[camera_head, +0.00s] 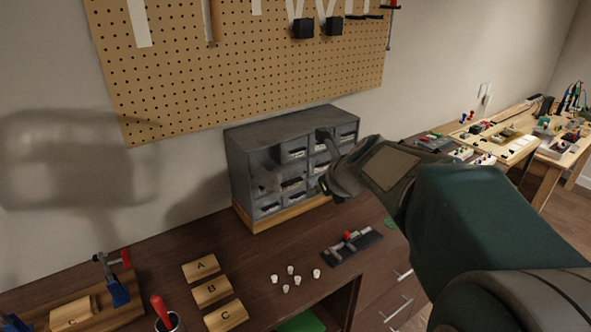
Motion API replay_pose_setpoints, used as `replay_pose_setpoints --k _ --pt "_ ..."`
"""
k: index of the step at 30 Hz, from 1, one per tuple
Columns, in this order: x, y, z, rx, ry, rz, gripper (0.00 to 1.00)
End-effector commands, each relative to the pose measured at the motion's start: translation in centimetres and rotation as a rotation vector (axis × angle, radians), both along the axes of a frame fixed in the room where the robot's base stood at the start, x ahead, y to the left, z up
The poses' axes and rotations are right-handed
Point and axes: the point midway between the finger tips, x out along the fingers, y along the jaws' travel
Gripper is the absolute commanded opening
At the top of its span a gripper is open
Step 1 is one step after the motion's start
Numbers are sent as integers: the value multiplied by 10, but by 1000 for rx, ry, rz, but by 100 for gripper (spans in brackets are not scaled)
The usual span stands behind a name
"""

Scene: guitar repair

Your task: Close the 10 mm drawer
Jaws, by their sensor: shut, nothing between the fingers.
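A grey small-parts cabinet (243,172) stands on a wooden base against the wall, with several labelled drawers. The labels are too small to read, so I cannot tell which drawer is the 10 mm one. A grey shape at the left of the drawer front (266,182) looks uneven with the rest, but I cannot tell whether a drawer stands out there. My gripper (326,185) is shut and empty, in front of the cabinet's right side. It hides part of the right drawers. I cannot tell whether it touches them.
Wooden blocks marked A (201,268), B (211,291) and C (225,315) lie on the dark bench (165,262). Several small white pieces (290,270) and a black tool with a red knob (351,247) lie before the cabinet. A pegboard (240,70) hangs above.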

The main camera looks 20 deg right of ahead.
Motion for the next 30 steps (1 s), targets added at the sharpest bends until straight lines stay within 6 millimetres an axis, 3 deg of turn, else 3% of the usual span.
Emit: replay_pose_setpoints --k 4,10,25,30 --pt "20 5 -21 1 4 4 0" --pt "48 7 -19 3 2 4 0" --pt "58 11 -18 1 0 2 0" --pt "78 14 -19 1 2 4 0"
